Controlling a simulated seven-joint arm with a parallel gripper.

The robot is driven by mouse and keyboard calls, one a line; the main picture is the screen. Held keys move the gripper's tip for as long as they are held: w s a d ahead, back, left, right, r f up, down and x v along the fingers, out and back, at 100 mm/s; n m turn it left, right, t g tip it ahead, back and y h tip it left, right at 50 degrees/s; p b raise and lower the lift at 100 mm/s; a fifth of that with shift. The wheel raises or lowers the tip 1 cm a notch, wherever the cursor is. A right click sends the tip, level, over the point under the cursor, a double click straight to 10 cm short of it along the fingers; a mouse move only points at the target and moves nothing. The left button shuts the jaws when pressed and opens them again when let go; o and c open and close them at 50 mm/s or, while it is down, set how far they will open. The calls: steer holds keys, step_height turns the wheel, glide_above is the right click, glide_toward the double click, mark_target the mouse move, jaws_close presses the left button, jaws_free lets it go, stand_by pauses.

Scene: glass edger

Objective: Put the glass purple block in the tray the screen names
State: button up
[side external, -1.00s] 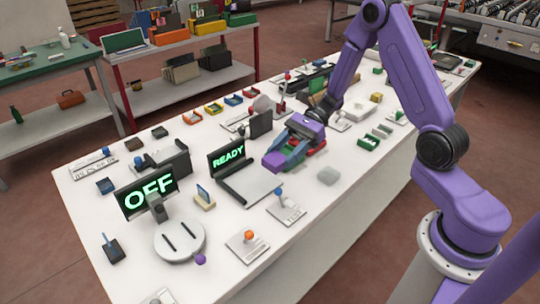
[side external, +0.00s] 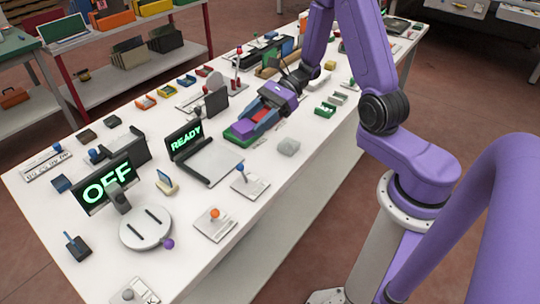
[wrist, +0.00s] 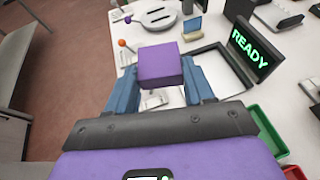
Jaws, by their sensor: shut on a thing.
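My gripper (wrist: 158,73) is shut on the purple block (wrist: 158,62), which sits between its two blue fingers in the wrist view. In the side view my gripper (side external: 247,125) points down-left over the middle of the table, close to the green tray (side external: 236,140) and the red tray (side external: 262,116). Neither legible screen names a tray.
A round slotted device (side external: 146,228) stands at the front left. A translucent grey block (side external: 288,147) lies right of my gripper. A card with an orange knob (side external: 214,222) lies near the front edge. Small coloured bins (side external: 165,94) line the back edge.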

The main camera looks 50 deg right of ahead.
steer(key=shift+w+d+f+m+t+h, duration=0.3)
steer(key=shift+d+m+t, duration=0.25)
steer(key=shift+m+t, duration=0.25)
steer(key=shift+w+d+f+m+t+h, duration=0.25)
steer(key=shift+w+d+m+t+h, duration=0.1)
steer(key=shift+d+m+t, duration=0.4)
steer(key=shift+w+d+f+m+t+h, duration=0.3)
steer(key=shift+d+m+t+h, duration=0.1)
steer(key=shift+m+t, duration=0.35)
